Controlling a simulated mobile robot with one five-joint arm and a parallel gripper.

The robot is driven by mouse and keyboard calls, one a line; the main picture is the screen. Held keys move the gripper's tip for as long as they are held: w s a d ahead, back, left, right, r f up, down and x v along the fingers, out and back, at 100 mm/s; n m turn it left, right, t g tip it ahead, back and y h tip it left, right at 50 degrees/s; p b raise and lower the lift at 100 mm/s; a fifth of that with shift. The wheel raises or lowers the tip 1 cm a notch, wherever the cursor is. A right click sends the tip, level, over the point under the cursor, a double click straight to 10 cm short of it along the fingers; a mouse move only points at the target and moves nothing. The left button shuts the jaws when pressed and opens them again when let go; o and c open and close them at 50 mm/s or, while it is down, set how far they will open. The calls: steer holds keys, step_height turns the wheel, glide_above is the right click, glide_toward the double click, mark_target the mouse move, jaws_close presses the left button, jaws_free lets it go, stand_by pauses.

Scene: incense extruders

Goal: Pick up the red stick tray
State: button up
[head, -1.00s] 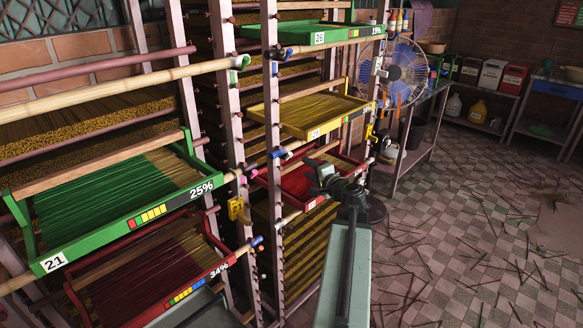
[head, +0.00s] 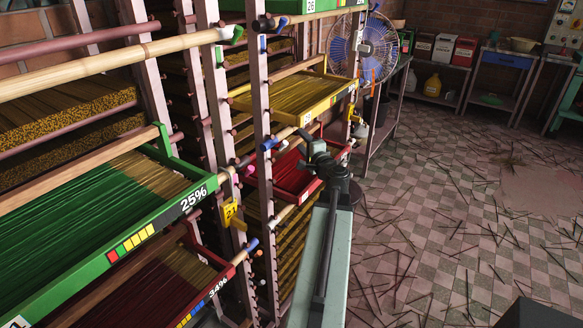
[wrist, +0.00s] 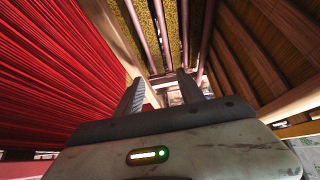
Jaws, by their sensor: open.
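A red tray of red sticks (head: 290,177) sits on the second rack, below a yellow tray (head: 290,98). My gripper (head: 307,140) is beside its right end in the head view, open and empty, and partly covers it. In the wrist view the red sticks (wrist: 55,70) fill the left side, and my gripper's two fingers (wrist: 160,88) stand apart with nothing held between them. A wooden bar lies just right of the sticks. Another red-framed tray (head: 150,292), marked 34%, holds dark red and tan sticks at lower left, below a green tray.
The green tray (head: 120,248), marked 25%, juts from the near rack. Bamboo poles (head: 110,68) and rack posts stand close left of my arm. A fan (head: 362,48) and side table are behind. The tiled floor (head: 450,220) at right is open, with scattered sticks.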

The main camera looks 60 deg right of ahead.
mark_target(294, 143)
step_height(294, 143, down, 5)
steer(key=b, duration=0.3)
steer(key=shift+r, duration=0.1)
steer(key=shift+w+d, duration=0.15)
steer(key=shift+w, duration=0.05)
steer(key=shift+w+d+r, duration=0.2)
steer(key=shift+w, duration=0.1)
steer(key=x, duration=0.6)
steer(key=shift+w+d, duration=0.1)
steer(key=shift+d, duration=0.05)
jaws_close()
stand_by(0.4)
